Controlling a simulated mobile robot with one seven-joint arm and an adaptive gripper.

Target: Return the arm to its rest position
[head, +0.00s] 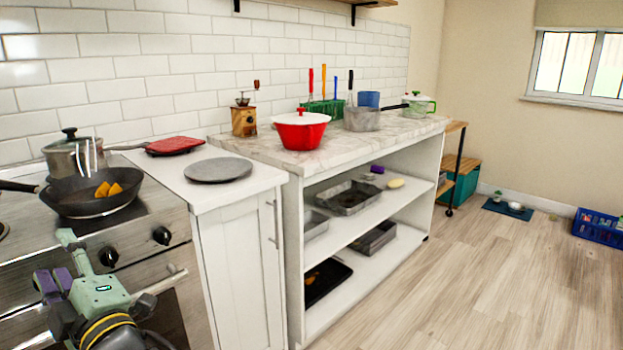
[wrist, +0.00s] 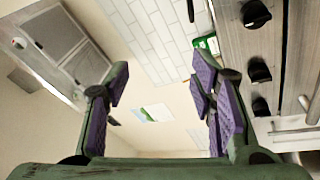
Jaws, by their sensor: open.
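My arm is folded low at the left of the head view, in front of the stove. My gripper (wrist: 160,100) is open in the wrist view, with purple pads on both fingers and nothing between them. Past the fingers the wrist view shows white wall tiles, a pale wall and ceiling, and the stove's dark knobs (wrist: 257,70) at the right.
The stove (head: 150,240) is close by my arm, with a frying pan (head: 95,205) and a lidded pot (head: 75,155) on top. A marble-topped shelf unit (head: 250,146) holds a red pot (head: 302,132) and several utensils. The wooden floor (head: 480,270) at the right is mostly clear.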

